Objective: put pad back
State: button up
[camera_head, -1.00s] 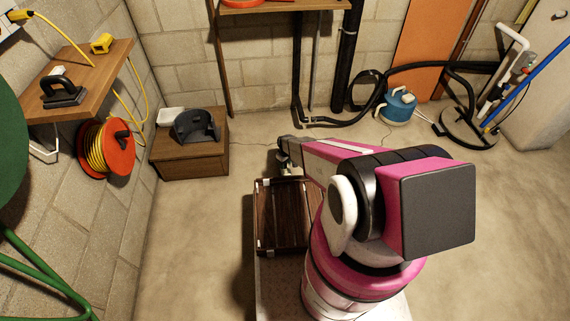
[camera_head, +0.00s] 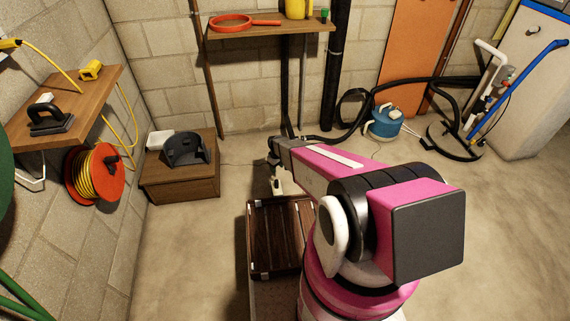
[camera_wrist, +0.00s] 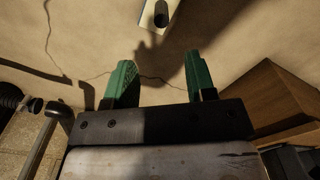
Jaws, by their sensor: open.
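My gripper (camera_wrist: 158,75) is open, its two green fingers apart with nothing between them; the head view shows it small and partly hidden at the end of my arm (camera_head: 277,172). In the wrist view a pale flat piece with a dark round part (camera_wrist: 156,14) lies on the floor beyond the fingertips, cut by the top edge. It may be the pad, but I cannot tell. A dark flat block with a handle (camera_head: 50,117) sits on the left wall shelf.
A low wooden cabinet (camera_head: 180,188) at the left wall carries a black holder (camera_head: 186,151) and a white box (camera_head: 159,140). A red cable reel (camera_head: 96,174) hangs beside it. A blue vacuum (camera_head: 384,122) with black hose stands at the back. The right floor is clear.

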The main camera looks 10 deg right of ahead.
jog(key=s+d+r+m, duration=0.2)
jog(key=s+r, duration=0.5)
jog(key=r, duration=0.5)
jog(key=s+d+r+m, duration=0.2)
jog(key=s+d+r, duration=0.2)
jog(key=s+r, duration=0.3)
jog(key=s+d+r+m, duration=0.3)
jog(key=s+r, duration=0.4)
jog(key=r, duration=1)
jog(key=shift+s+r, duration=0.15)
jog(key=shift+s, duration=0.15)
